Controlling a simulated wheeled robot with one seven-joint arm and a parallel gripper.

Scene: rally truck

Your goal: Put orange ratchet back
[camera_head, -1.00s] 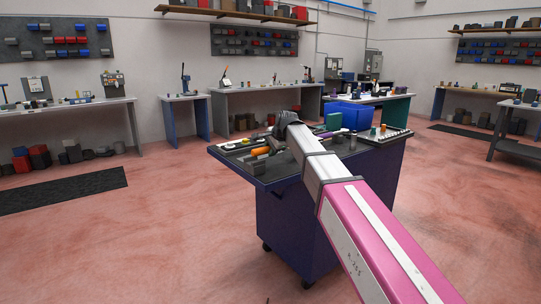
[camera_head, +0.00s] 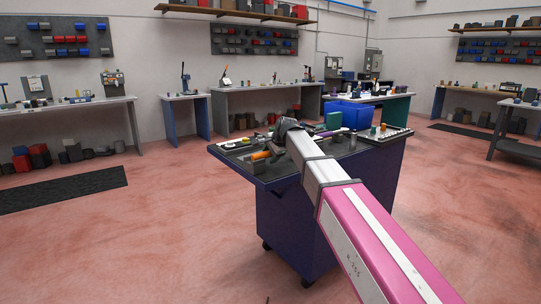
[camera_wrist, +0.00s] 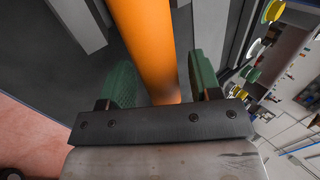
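The ratchet's head is out of the wrist view.
The blue cart (camera_head: 300,225) carries several tools and grey blocks. Blue bins (camera_head: 355,116) stand behind it. A row of coloured round caps (camera_wrist: 254,48) lies right of my gripper in the wrist view.

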